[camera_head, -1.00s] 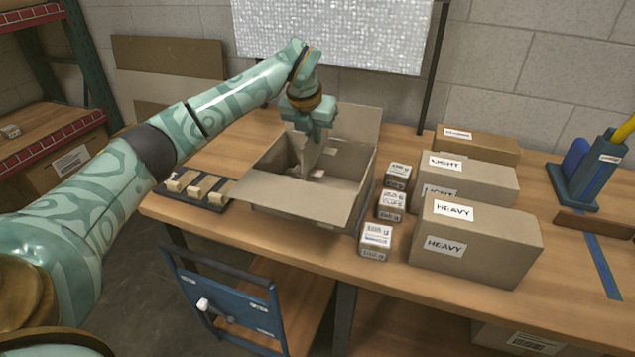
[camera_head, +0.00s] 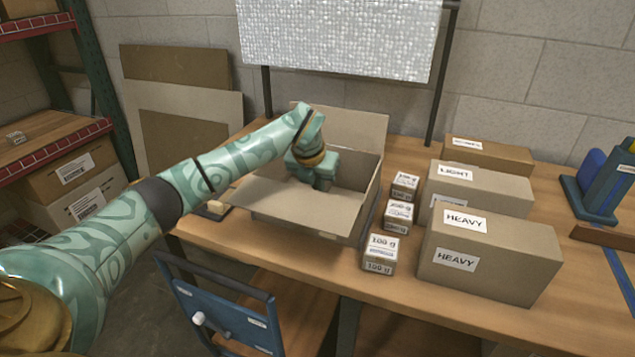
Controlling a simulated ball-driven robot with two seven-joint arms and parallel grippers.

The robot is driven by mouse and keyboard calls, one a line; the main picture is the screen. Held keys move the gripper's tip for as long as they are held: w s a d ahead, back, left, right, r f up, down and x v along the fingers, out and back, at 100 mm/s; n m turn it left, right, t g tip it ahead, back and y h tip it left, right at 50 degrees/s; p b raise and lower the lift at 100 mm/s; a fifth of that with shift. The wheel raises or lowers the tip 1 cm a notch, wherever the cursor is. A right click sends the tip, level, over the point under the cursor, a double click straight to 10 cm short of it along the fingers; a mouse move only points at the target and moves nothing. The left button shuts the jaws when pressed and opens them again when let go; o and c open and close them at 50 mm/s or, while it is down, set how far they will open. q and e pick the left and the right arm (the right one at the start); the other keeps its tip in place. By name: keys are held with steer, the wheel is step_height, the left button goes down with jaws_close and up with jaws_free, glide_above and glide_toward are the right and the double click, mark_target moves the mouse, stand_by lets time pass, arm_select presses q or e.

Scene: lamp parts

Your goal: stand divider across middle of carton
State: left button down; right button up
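The open carton (camera_head: 300,206) stands on the workbench with its flaps spread outward. My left gripper (camera_head: 322,186) reaches down into the carton, near its middle; its fingertips are low inside and mostly hidden, so I cannot tell whether it is open or shut. No divider can be made out in the carton now; the gripper and the front flap hide part of the inside. My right gripper is not in view.
Several small weight boxes (camera_head: 398,216) stand close along the carton's right side. Larger boxes, among them a HEAVY box (camera_head: 487,255), stand further right. Flat cardboard sheets (camera_head: 180,100) lean at the back left.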

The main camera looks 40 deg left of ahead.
arm_select(q)
steer(key=c, duration=1.6)
jaws_free()
steer(key=shift+r, duration=0.1)
